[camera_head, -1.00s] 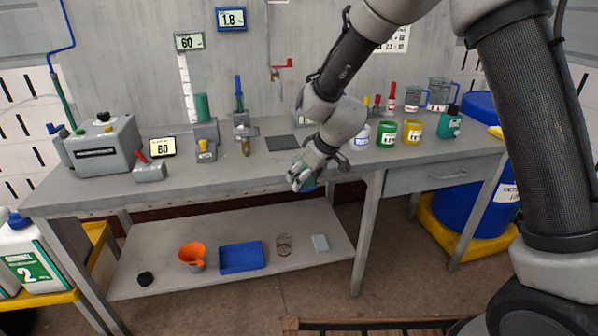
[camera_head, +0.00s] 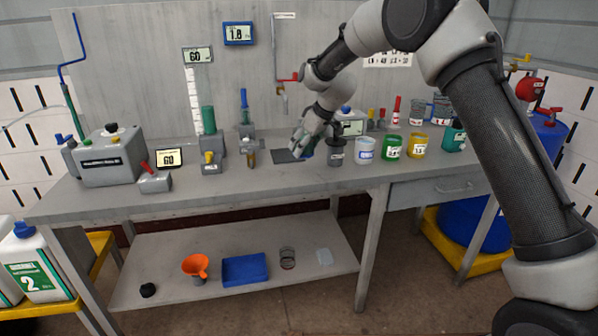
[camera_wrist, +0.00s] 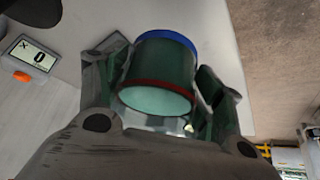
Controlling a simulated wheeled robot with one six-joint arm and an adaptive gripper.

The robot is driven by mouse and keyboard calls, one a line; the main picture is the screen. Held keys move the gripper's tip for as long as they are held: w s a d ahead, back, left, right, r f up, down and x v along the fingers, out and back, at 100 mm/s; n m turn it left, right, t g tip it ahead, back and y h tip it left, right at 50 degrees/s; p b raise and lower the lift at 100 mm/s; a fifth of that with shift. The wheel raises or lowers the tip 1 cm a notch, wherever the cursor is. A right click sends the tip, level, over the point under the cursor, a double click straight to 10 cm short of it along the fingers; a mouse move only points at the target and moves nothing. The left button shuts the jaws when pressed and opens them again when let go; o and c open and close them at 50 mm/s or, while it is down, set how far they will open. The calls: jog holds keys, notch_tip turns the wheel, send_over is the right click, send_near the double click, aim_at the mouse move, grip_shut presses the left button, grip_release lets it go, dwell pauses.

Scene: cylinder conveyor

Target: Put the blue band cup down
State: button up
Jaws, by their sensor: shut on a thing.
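My gripper (camera_head: 305,148) is over the bench top, at the right part of the dark square pad (camera_head: 282,156). In the wrist view its two fingers (camera_wrist: 160,95) are shut around a green cup (camera_wrist: 165,65) with a blue band at the far end and a dark red rim at the near end. I cannot tell whether the cup touches the surface below.
A dark grey cup (camera_head: 335,153), a white cup (camera_head: 365,151), a green cup (camera_head: 391,147) and a yellow cup (camera_head: 414,145) stand to the right. A display reading 0 (camera_wrist: 38,58) is at the wrist view's left. Bench top (camera_head: 240,182) in front is clear.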

notch_tip(320, 180, down, 8)
jog(key=shift+r, duration=0.2)
jog(key=o, duration=1.2)
jog(key=shift+f, duration=0.1)
jog(key=v, duration=1.2)
